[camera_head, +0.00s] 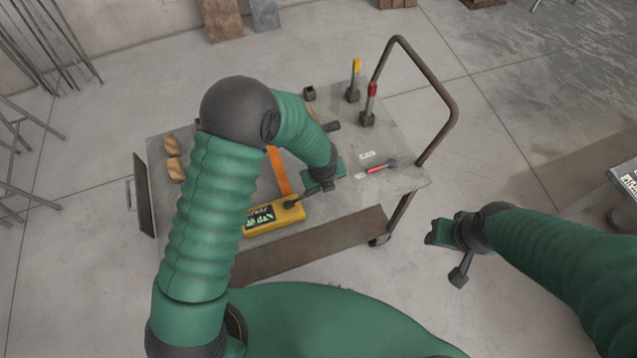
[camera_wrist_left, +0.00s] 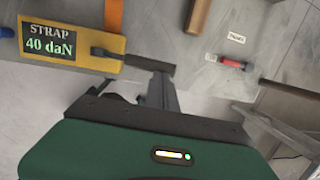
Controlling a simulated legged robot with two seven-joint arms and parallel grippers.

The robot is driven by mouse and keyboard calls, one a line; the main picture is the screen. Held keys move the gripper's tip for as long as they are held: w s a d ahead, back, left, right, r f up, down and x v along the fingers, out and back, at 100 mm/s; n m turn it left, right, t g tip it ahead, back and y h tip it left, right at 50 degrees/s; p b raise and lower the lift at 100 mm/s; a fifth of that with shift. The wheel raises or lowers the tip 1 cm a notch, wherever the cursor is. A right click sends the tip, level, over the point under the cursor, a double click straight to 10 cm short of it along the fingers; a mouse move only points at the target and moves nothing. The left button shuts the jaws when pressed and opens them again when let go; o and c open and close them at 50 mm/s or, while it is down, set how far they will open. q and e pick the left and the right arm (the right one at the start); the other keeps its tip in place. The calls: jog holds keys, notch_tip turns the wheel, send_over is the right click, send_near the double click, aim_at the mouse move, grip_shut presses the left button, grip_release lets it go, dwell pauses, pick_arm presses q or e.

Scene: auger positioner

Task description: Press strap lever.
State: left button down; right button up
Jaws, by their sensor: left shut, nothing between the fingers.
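The yellow strap device (camera_head: 272,217) lies on the cart top near its front edge, with an orange strap (camera_head: 278,171) running back from it. In the left wrist view its screen (camera_wrist_left: 50,43) reads "STRAP 40 daN". Its dark lever (camera_wrist_left: 140,61) sticks out to the right from the yellow body. My left gripper (camera_head: 327,186) is shut and empty at the lever's free end. In the left wrist view its fingertips (camera_wrist_left: 162,82) overlap the lever's end; I cannot tell whether they touch. My right gripper (camera_head: 460,273) hangs in free space right of the cart; its fingers are too small to judge.
The cart top (camera_head: 405,155) also holds a red-handled tool (camera_head: 380,166), upright red (camera_head: 371,97) and yellow (camera_head: 355,72) handled tools and wooden blocks (camera_head: 174,158). A tubular handle (camera_head: 440,85) rises at the right end. Floor around the cart is mostly clear.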

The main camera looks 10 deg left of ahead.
pick_arm(q)
jog(key=v, duration=0.7)
jog(key=s+a+r+n, duration=0.4)
jog(key=s+n, duration=0.3)
jog(key=n, duration=0.7)
jog(key=s+a+r+n, duration=0.5)
jog(key=s+a+n, duration=0.1)
jog(key=n, duration=0.9)
jog(key=shift+s+r+p, duration=0.2)
jog(key=shift+s+p, duration=0.2)
jog(key=shift+s, duration=0.3)
jog(key=shift+s+d+r, duration=0.1)
jog(key=shift+s+d, duration=0.05)
